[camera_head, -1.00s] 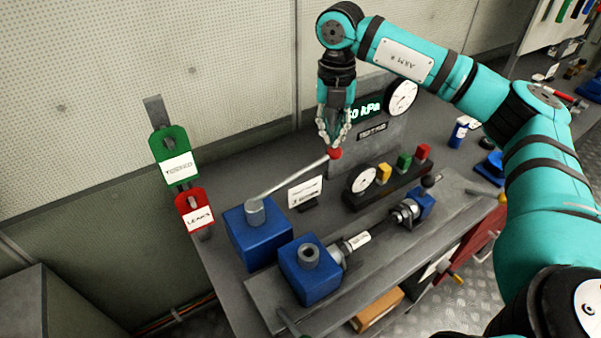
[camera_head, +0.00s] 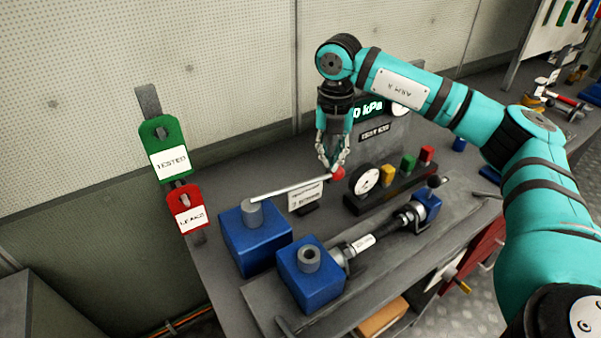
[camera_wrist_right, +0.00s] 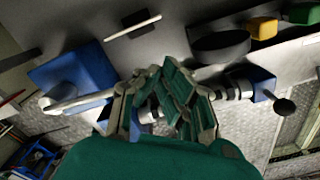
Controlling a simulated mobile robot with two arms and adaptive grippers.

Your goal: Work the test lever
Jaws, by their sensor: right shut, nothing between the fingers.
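The test lever (camera_head: 292,189) is a pale rod with a red knob (camera_head: 338,173) at its far right end. It rises at a shallow slope from a grey post on a blue block (camera_head: 252,243). My right gripper (camera_head: 331,163) is shut, fingertips pointing down onto or just above the knob; I cannot tell whether they touch. In the right wrist view, the gripper (camera_wrist_right: 163,78) has its fingers together, with a pale rod (camera_wrist_right: 78,103) to its left; the red knob is not visible there. My left gripper is not in view.
A second blue block (camera_head: 310,283) and a hose fitting (camera_head: 363,243) lie in front. A gauge with coloured buttons (camera_head: 386,174) stands right of the knob. A kPa display (camera_head: 370,110) is partly hidden behind my gripper. Green (camera_head: 165,145) and red (camera_head: 187,212) tags hang at the left.

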